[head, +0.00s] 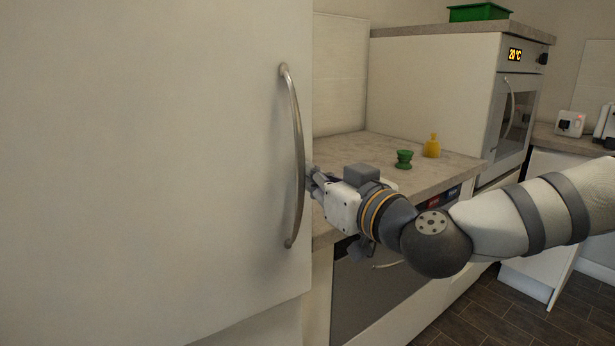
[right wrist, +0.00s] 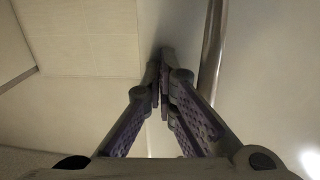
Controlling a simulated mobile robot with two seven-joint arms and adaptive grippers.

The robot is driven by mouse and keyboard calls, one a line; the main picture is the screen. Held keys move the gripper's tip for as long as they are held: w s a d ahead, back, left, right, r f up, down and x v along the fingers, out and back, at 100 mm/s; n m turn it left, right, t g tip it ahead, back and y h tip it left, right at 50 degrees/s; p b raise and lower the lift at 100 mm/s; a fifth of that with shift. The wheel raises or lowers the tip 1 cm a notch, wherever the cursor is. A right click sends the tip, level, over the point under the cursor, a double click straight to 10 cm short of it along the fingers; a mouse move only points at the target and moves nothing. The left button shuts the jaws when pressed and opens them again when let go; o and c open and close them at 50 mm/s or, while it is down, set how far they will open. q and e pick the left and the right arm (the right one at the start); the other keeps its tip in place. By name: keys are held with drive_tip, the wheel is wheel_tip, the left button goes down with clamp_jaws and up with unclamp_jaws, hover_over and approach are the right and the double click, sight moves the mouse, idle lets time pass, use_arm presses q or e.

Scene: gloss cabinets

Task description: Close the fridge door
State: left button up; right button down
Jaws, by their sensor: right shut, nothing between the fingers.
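The fridge door (head: 150,150) is the large pale panel filling the left of the head view, with a long curved metal handle (head: 298,160) near its right edge. I cannot tell how far the door stands from its frame. My right gripper (head: 313,183) is shut and empty at the door's right edge, just right of the handle; its fingertips are partly hard to make out there. In the right wrist view the fingers (right wrist: 163,78) meet close to the door face (right wrist: 260,70), with the handle (right wrist: 212,55) to their right. My left gripper is not in view.
A counter (head: 445,170) right of the fridge holds a green cup (head: 404,159) and a yellow bottle (head: 432,147). My right arm reaches over its front. An oven (head: 515,110) stands behind, with a green tray (head: 478,12) above. Dark floor (head: 480,315) is clear at the lower right.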

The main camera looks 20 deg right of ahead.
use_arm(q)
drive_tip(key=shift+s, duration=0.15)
use_arm(e)
drive_tip(key=shift+s+r, duration=0.15)
drive_tip(key=shift+s, duration=0.1)
drive_tip(key=shift+w, duration=0.1)
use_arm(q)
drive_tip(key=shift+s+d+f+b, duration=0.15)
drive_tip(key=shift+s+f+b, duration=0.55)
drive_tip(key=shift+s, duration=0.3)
use_arm(e)
drive_tip(key=shift+n+y, duration=0.6)
drive_tip(key=shift+y, duration=0.2)
drive_tip(key=x, duration=0.4)
drive_tip(key=shift+w+d+r, duration=0.2)
drive_tip(key=shift+w+d, duration=0.05)
